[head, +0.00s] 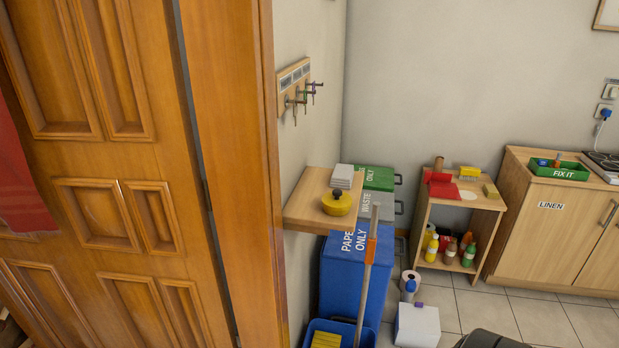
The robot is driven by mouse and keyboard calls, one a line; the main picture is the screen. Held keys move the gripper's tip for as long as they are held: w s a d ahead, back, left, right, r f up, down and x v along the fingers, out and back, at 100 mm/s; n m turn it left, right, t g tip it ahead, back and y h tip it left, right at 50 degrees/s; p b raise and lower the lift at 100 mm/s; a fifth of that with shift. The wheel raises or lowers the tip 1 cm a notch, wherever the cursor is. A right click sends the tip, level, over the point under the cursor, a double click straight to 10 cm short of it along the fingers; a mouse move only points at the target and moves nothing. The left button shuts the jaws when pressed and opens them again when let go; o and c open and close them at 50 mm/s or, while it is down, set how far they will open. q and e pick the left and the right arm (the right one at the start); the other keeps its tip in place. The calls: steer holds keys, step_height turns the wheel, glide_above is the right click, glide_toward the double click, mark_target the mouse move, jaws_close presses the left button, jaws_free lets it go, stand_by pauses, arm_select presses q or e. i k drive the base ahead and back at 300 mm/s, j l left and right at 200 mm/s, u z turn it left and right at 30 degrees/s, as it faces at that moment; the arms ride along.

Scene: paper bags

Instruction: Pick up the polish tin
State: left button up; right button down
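A round yellow container with a dark knob on top (337,203) sits on a small wooden wall shelf (301,211) in the head view. It is the only thing here that looks like it could be the polish tin; I cannot read a label on it. It stands near the shelf's front edge, just in front of a stack of white paper or cloths (342,174). Neither of my grippers is in view.
A wooden door and frame (226,120) fill the left. Below the shelf stand a blue paper bin (345,283) and an upright pole (370,255). A low shelf unit (487,232) with bottles and a linen cabinet (552,232) stand at right.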

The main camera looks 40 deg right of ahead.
mark_target(331, 214)
steer(key=z, duration=1.6)
